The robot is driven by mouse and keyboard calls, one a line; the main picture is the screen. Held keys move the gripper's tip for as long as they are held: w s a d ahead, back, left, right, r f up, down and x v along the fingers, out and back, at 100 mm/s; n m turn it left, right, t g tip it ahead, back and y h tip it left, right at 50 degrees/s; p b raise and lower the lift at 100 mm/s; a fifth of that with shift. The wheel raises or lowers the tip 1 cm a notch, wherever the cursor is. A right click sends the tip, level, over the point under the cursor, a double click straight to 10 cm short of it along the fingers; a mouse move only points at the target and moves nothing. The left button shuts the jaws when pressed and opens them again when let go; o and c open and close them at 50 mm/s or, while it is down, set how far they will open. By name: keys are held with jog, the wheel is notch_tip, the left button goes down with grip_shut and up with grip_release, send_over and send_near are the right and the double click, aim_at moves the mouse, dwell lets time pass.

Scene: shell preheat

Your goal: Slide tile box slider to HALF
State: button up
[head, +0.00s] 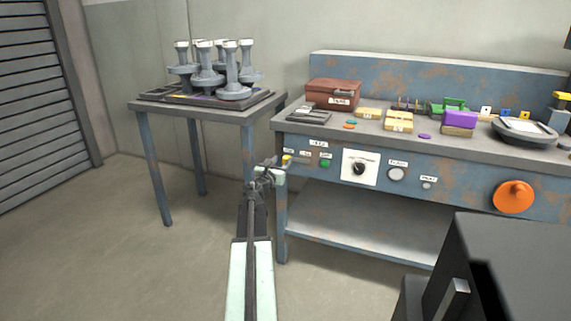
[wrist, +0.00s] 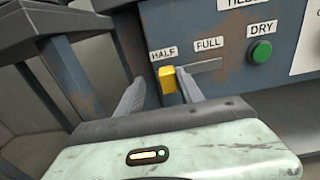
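The yellow slider knob (wrist: 167,82) sits at the left end of a short slot (wrist: 200,66) in the bench's blue front panel, just below the HALF label (wrist: 164,53). The FULL label (wrist: 209,43) is to its right, above the slot. In the head view the knob (head: 287,159) shows just beyond my gripper (head: 270,168). In the wrist view my gripper (wrist: 161,80) is open, with one finger on each side of the knob. The right finger is close against the knob's right side; I cannot tell if it touches. The left finger is apart from it.
A green DRY button (wrist: 260,51) is right of the slot. A dial (head: 359,169) and an orange wheel (head: 513,197) are farther right. A side table (head: 190,107) with grey stands is at left. A dark box-shaped body fills the lower right. The floor at left is clear.

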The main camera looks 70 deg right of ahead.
jog(key=shift+s+d, duration=0.1)
jog(key=shift+s, duration=0.25)
jog(key=a, duration=0.7)
jog(key=shift+w+a, duration=0.4)
jog(key=shift+w, duration=0.05)
jog(key=shift+w, duration=0.1)
